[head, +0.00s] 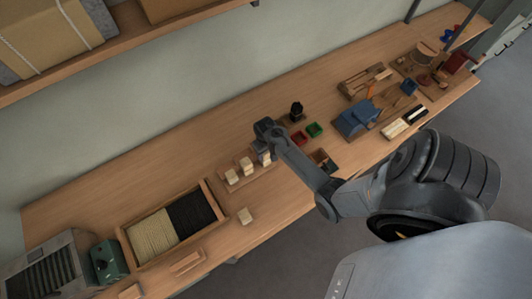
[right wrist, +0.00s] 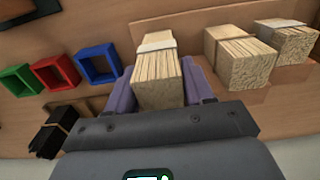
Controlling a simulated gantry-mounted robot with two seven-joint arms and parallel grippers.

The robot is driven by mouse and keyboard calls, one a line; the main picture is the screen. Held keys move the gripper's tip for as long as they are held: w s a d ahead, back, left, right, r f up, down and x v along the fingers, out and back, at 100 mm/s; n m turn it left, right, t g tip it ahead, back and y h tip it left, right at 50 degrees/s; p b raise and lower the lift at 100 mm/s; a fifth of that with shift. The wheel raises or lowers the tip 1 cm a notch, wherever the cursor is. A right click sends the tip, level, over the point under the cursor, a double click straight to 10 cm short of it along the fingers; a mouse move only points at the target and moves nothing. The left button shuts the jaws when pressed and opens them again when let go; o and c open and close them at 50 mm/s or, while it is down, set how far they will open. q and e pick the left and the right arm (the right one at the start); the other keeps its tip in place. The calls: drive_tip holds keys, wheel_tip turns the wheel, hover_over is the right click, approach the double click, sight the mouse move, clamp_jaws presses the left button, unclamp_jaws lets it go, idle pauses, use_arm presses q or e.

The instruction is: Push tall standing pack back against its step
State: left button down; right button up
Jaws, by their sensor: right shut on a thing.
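A tall pale pack of bristles with a white band (right wrist: 158,72) stands between the purple-grey fingers of my right gripper (right wrist: 158,88), which is shut on it. In the head view the same gripper (head: 265,146) hangs over the right end of a row of packs. Two more banded packs, a middle one (right wrist: 240,56) and an end one (right wrist: 288,40), stand to the right on a low wooden step (right wrist: 262,88). Whether the held pack touches its step is hidden by the gripper. My left gripper is out of view.
Red (head: 298,138) and green (head: 314,129) trays, plus a blue tray (right wrist: 98,64), lie beside the held pack. A wooden box of dark and pale bristles (head: 122,232) lies left.

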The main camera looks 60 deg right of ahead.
drive_tip(key=shift+w+d, duration=0.25)
drive_tip(key=shift+w, duration=0.15)
drive_tip(key=o, duration=1.2)
drive_tip(key=shift+w+d, duration=0.1)
drive_tip(key=shift+w, duration=0.05)
drive_tip(key=shift+r, duration=0.1)
wheel_tip(320, 180, up, 11)
drive_tip(key=shift+f, duration=0.2)
